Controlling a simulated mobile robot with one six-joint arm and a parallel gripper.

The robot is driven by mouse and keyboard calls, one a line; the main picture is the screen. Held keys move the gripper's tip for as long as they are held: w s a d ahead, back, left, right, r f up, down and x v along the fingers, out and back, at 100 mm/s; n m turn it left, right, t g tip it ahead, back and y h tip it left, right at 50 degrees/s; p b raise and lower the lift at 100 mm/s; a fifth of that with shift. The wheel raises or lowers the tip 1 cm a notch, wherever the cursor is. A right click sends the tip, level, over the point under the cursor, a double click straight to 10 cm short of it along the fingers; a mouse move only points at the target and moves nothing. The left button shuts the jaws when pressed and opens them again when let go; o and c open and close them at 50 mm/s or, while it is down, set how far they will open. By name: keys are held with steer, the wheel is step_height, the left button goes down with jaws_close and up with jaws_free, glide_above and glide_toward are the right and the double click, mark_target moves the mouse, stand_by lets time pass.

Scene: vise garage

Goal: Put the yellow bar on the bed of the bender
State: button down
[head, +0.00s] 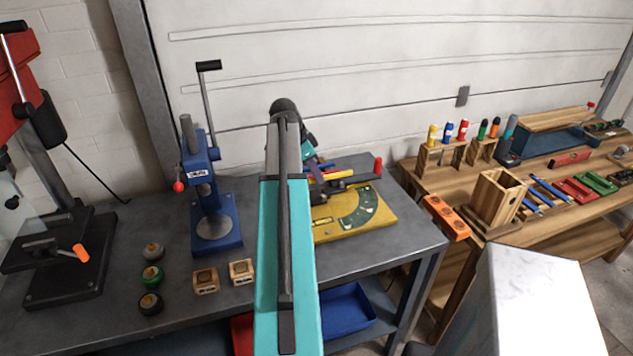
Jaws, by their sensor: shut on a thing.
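The bender (336,231) has a yellow base plate and a green quarter-round dial. It stands on the grey bench, right of my arm, with a red-knobbed lever (378,166) at its back right. A yellow bar (362,179) shows as a thin strip just above the back of the bender. My gripper (322,167) is beyond my teal arm, small and mostly hidden, low over the back left of the bender. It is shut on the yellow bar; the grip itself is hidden. I cannot tell whether the bar touches the bed.
A blue press (216,222) with a tall lever stands left of my arm. Wooden blocks (205,280) and several round weights (152,276) lie in front. A black drill stand (62,262) is far left. A wooden bench (417,172) with tools and holders is at right.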

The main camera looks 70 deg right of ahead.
mark_target(314, 182)
steer(key=shift+f+p, duration=0.8)
steer(key=shift+f, duration=0.95)
steer(key=shift+f+b, duration=0.4)
steer(key=shift+f, duration=0.15)
steer(key=shift+a, duration=0.1)
steer(key=c, duration=1.8)
jaws_free()
steer(key=shift+f, duration=0.1)
steer(key=shift+c, duration=0.2)
steer(key=shift+o, duration=0.2)
steer(key=shift+f, duration=0.1)
steer(key=shift+a, duration=0.1)
